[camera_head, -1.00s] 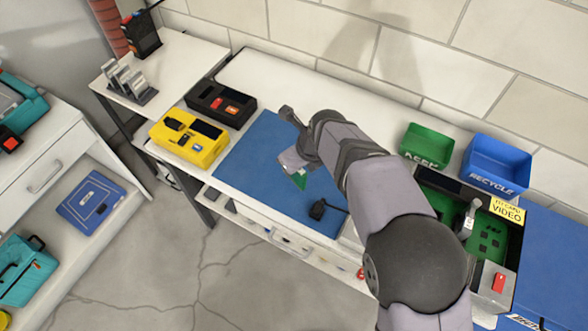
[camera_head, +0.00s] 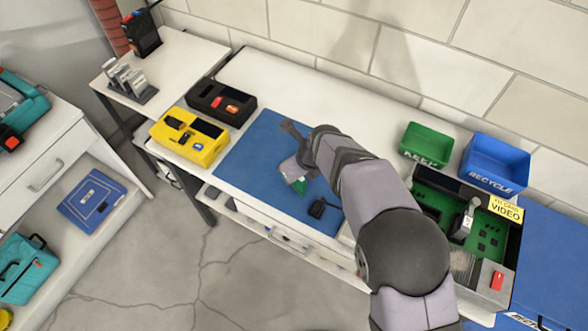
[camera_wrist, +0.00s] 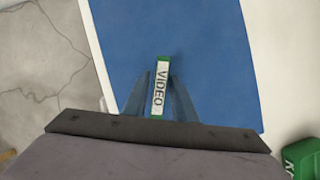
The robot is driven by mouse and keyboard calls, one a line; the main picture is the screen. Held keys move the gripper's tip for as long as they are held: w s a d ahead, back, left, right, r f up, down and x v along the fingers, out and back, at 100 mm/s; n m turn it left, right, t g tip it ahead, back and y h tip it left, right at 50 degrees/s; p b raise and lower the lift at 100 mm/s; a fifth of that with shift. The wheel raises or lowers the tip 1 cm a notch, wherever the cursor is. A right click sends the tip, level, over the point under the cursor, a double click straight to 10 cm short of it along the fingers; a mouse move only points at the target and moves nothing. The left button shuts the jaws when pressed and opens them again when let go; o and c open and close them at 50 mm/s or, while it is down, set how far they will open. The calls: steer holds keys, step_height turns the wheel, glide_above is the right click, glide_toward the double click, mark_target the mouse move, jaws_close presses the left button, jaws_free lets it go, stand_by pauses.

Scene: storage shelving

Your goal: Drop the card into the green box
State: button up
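The card (camera_wrist: 161,88) is green with a white edge label reading VIDEO. In the wrist view it stands between the two fingers of my gripper (camera_wrist: 160,92), which are closed on its sides. In the head view a green bit of the card (camera_head: 299,187) shows below my gripper (camera_head: 294,178), over the blue mat (camera_head: 255,150). The green box (camera_head: 425,145), marked KEEP, stands open at the back right of the bench, well apart from my gripper. Its corner also shows in the wrist view (camera_wrist: 302,160).
A blue RECYCLE box (camera_head: 497,160) stands right of the green box. An open case with a green board (camera_head: 490,240) lies in front of them. Yellow (camera_head: 189,138) and black (camera_head: 221,103) devices sit left of the mat. A black plug (camera_head: 318,209) lies on the mat.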

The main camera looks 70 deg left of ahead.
steer(key=shift+o, duration=0.4)
steer(key=shift+r, duration=0.1)
steer(key=b+v, duration=0.1)
steer(key=v, duration=1.1)
steer(key=w+d+n+t+h, duration=0.1)
steer(key=w+d+n, duration=0.1)
steer(key=w+d, duration=0.7)
steer(key=w+d+n+t, duration=0.1)
steer(key=w+d+n, duration=0.1)
steer(key=w+d, duration=0.75)
steer(key=w+d+n+h, duration=0.1)
steer(key=w+d+n, duration=0.1)
steer(key=w+d, duration=0.6)
steer(key=s+d+f+n+h, duration=0.1)
steer(key=s+d+n, duration=0.2)
steer(key=d, duration=1.2)
steer(key=s+d+f+n+h, duration=0.1)
steer(key=s+d+n, duration=0.3)
steer(key=d, duration=1)
steer(key=shift+d+f, duration=0.35)
steer(key=shift+f, duration=0.3)
steer(key=shift+o, duration=0.4)
steer(key=shift+s+d, duration=0.25)
